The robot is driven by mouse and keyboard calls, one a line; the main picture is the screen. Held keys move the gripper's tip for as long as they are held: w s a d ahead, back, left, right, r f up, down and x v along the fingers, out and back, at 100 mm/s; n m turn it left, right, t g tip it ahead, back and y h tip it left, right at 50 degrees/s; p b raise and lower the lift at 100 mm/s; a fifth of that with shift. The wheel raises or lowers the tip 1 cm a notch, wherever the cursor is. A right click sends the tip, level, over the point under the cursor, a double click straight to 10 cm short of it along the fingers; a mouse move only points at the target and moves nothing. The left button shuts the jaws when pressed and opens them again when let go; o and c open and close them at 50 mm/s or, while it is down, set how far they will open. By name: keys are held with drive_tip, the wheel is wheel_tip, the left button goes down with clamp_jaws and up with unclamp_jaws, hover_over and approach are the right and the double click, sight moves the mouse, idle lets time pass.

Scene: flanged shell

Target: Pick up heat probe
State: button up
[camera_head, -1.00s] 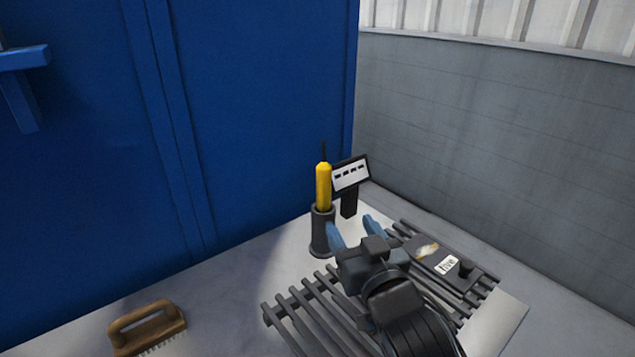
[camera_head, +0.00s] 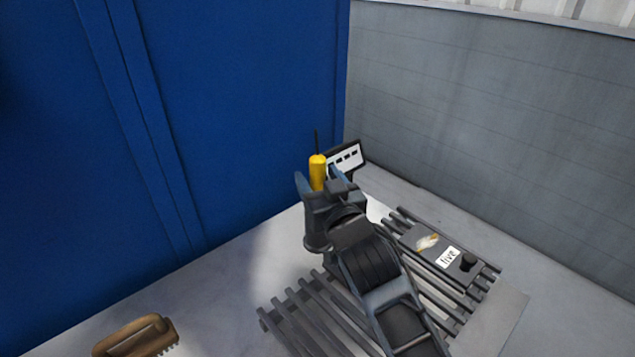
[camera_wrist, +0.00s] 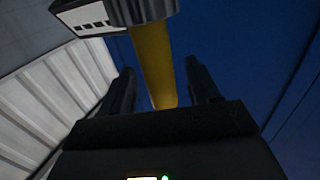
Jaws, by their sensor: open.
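The heat probe (camera_head: 318,172) is a yellow rod with a thin dark tip, standing upright beside the blue wall. Its lower part and most of its dark holder are hidden behind my gripper in the head view. My gripper (camera_head: 318,180) is open, with one finger on each side of the yellow body. In the wrist view the yellow probe (camera_wrist: 153,62) runs between the two dark fingers of my gripper (camera_wrist: 160,88), with gaps on both sides.
A small sign with dark marks (camera_head: 346,157) stands just behind and right of the probe. A brown brush (camera_head: 135,337) lies at lower left. A blue wall (camera_head: 230,100) rises close behind.

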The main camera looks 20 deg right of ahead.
drive_tip(key=shift+w, duration=0.6)
drive_tip(key=shift+c, duration=0.4)
drive_tip(key=c, duration=1)
